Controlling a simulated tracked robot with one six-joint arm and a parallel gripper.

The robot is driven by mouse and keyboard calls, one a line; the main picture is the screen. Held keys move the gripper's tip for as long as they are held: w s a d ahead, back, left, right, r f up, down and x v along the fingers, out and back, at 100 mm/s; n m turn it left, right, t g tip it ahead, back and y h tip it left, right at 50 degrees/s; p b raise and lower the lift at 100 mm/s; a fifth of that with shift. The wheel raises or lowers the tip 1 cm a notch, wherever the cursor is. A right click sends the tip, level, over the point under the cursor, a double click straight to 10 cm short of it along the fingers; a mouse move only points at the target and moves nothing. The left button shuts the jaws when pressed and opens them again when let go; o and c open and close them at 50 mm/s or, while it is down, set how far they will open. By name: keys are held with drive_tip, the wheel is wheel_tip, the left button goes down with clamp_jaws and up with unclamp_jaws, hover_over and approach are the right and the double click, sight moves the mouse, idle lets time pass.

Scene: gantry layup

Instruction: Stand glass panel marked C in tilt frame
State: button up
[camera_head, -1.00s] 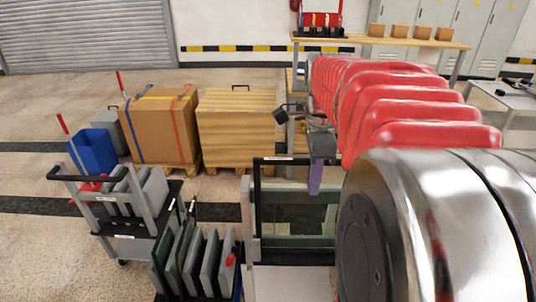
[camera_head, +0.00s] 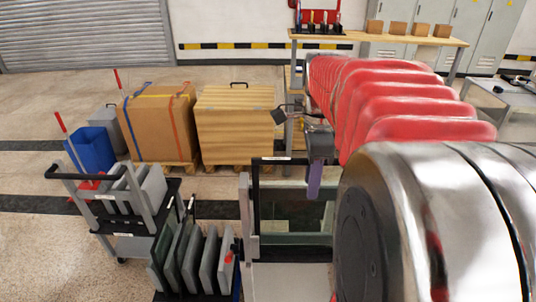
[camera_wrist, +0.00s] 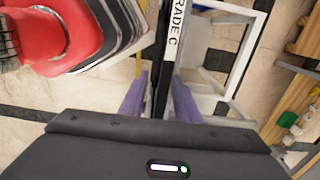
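A dark-edged upright frame with greenish glass (camera_head: 291,222) stands at the middle of the head view. A small white label sits on its black top bar (camera_head: 262,161). The wrist view shows a white strip reading "RADE C" (camera_wrist: 175,30) beside a black bar (camera_wrist: 161,60). My gripper (camera_head: 314,193) hangs at the right part of the top bar, one purple finger showing. In the wrist view, both purple fingers (camera_wrist: 161,90) stand apart, with the black bar running between them. I see no clear grip on it. I cannot tell the tilt frame from the panel's own border.
A rack with several upright grey and green panels (camera_head: 202,255) stands left of the glass. A cart (camera_head: 100,212), a blue bin (camera_head: 91,150) and large boxes (camera_head: 158,125) stand further left and behind. A workbench (camera_head: 400,37) is at the back. Open floor lies front left.

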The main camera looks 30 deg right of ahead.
wheel_tip(320, 180, up, 14)
drive_tip(key=shift+f, duration=0.1)
idle(0.7)
drive_tip(key=shift+s, duration=0.1)
idle(0.4)
